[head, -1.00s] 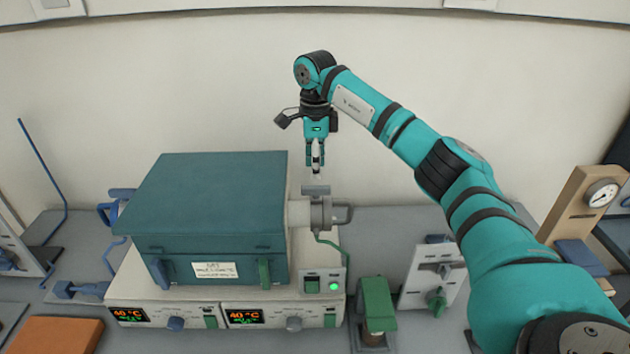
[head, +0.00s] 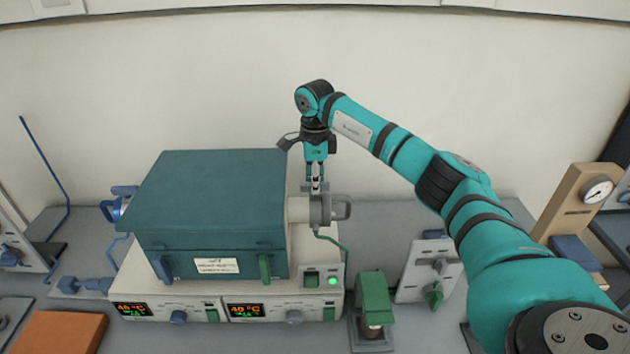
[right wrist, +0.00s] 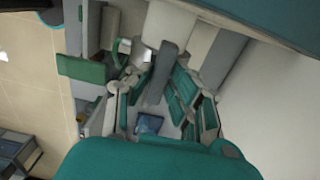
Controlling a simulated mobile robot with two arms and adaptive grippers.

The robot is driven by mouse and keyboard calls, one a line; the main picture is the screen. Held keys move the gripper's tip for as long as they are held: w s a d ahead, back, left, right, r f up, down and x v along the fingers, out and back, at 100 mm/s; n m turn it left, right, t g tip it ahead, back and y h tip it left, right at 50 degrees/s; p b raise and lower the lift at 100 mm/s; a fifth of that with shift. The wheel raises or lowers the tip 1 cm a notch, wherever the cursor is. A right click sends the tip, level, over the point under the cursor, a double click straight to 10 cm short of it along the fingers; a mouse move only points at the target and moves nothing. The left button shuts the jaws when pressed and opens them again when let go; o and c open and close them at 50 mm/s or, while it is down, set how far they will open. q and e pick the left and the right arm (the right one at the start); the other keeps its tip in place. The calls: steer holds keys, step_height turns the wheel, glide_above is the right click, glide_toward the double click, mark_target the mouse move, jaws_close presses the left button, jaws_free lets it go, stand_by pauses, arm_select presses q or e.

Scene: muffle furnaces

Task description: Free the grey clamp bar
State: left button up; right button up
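The teal furnace box (head: 210,205) sits on a pale control base. My right gripper (head: 316,186) points down at the top of this clamp. In the right wrist view, the grey bar (right wrist: 161,70) lies between the two spread fingers of my right gripper (right wrist: 155,90). The fingers look open; whether either touches the bar I cannot tell. My left gripper is not in view.
A green-topped block (head: 376,296) and a white panel with a green knob (head: 430,270) stand right of the furnace base. Blue fittings (head: 118,205) are on the furnace's left. A wooden gauge stand (head: 580,208) is far right. The wall is behind.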

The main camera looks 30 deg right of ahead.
jaws_close()
steer(key=shift+m, duration=0.3)
steer(key=m, duration=0.3)
steer(key=shift+m, duration=0.4)
steer(key=m, duration=0.9)
steer(key=shift+r+m, duration=0.1)
steer(key=shift+m, duration=2.1)
steer(key=o, duration=0.8)
jaws_free()
steer(key=shift+c, duration=0.2)
